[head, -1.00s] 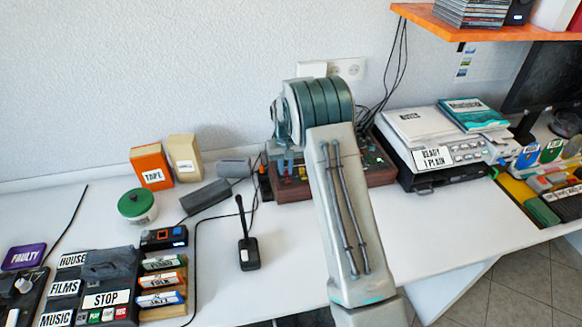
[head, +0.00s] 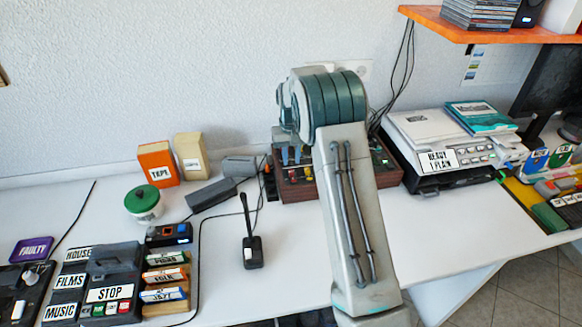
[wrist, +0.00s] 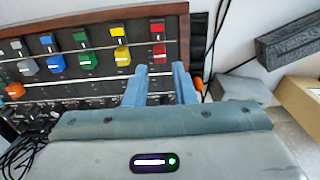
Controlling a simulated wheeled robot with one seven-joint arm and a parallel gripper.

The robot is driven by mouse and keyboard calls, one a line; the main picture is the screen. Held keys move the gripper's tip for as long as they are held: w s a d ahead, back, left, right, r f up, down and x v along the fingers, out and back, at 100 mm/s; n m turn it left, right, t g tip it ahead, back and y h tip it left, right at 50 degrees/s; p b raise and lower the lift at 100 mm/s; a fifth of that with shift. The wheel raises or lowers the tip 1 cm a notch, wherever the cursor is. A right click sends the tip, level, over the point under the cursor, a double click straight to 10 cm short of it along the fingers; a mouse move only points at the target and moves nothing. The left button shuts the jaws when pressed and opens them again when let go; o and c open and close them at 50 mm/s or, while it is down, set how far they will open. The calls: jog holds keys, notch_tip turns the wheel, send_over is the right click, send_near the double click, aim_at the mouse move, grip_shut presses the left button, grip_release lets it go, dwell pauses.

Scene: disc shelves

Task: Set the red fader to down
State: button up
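The mixing console (wrist: 100,90) has a row of coloured faders in the wrist view. The red fader (wrist: 159,53) is the rightmost, with a white stripe on its cap, beside the yellow fader (wrist: 122,56). A smaller red mark (wrist: 157,27) lies above it in the picture. My gripper (wrist: 159,70) is open, its two blue fingers apart, with the red fader in line with the gap between them. Whether the fingers touch the panel is unclear. In the head view the console (head: 299,190) is partly behind my arm, with my fingers (head: 291,154) over its left part.
An orange knob (wrist: 14,91) and several small knobs sit at the panel's left in the wrist view. A microphone (head: 251,245) stands in front of the console in the head view. A grey printer-like machine (head: 420,165) is to the right. White desk surface between is clear.

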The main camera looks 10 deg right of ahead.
aim_at(291, 171)
notch_tip(291, 171, up, 9)
jog(key=shift+f, duration=0.15)
dwell(0.4)
